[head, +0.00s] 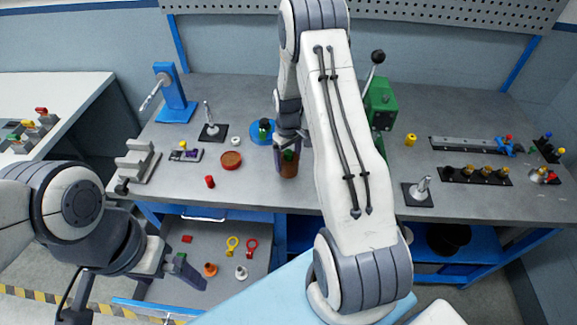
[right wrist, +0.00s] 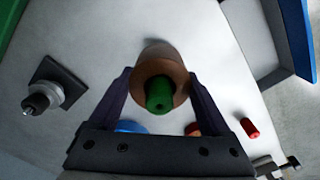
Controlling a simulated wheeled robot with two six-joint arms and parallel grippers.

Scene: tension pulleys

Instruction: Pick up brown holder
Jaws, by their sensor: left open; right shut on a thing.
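The brown holder (head: 289,170) is a round brown cylinder with a green piece (head: 288,155) standing in its top. My right gripper (head: 287,160) is shut on it near the table's front edge. In the right wrist view the brown holder (right wrist: 152,55) sits between the two dark fingers, with the green piece (right wrist: 159,95) pointing toward the camera. I cannot tell whether the holder touches the table. My left gripper (head: 180,267) is open and empty, low at the left over the open drawer.
On the grey table (head: 330,190), a blue disc (head: 257,134), a reddish-brown dish (head: 231,160) and a red cylinder (head: 210,182) lie left of the holder. A green press (head: 380,100) stands behind my right arm. The drawer (head: 215,248) holds several small coloured parts.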

